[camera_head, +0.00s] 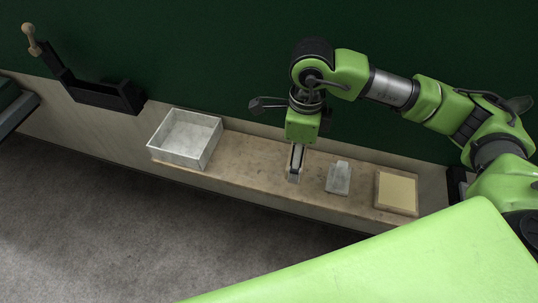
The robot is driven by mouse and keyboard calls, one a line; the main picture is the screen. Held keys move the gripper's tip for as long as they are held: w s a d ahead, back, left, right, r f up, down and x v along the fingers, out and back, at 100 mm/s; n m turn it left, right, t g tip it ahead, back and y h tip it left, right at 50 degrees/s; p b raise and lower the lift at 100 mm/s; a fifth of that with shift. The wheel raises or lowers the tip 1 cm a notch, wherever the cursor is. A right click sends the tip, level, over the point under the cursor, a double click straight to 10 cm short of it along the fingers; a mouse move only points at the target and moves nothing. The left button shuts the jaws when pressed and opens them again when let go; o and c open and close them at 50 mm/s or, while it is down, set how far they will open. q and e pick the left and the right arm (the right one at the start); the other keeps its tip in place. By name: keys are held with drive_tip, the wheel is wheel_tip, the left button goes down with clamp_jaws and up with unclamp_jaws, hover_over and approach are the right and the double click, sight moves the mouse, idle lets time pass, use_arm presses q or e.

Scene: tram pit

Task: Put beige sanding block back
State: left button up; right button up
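A flat square piece with a beige top (397,190) and a brownish edge lies at the right end of the narrow ledge (245,160). It may be the beige sanding block, but I cannot tell for sure. My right gripper (295,168) points down over the middle of the ledge, left of the beige piece and apart from it. Its fingers look close together. I cannot tell whether anything is between them or whether they touch the ledge. My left gripper is out of view.
A pale open box (187,139), seemingly empty, stands left of my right gripper. A small grey block with a raised top (339,178) lies between the gripper and the beige piece. A black holder with a wooden-knobbed handle (104,95) is at the wall, upper left. Grey floor lies in front.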

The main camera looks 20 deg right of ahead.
drive_tip(key=w+a+f+p, duration=0.2)
drive_tip(key=w+a+f, duration=0.1)
drive_tip(key=w, duration=0.2)
drive_tip(key=p, duration=0.1)
hover_over(269, 164)
drive_tip(key=f, duration=0.4)
drive_tip(key=shift+s+d, duration=0.2)
drive_tip(key=shift+s, duration=0.2)
drive_tip(key=shift+w+a+f+p, duration=0.1)
drive_tip(key=shift+w+f+p, duration=0.15)
drive_tip(key=shift+f, duration=0.7)
drive_tip(key=shift+w+a+f+p, duration=0.1)
drive_tip(key=shift+w+f+p, duration=0.1)
drive_tip(key=shift+f, duration=0.7)
drive_tip(key=o, duration=1)
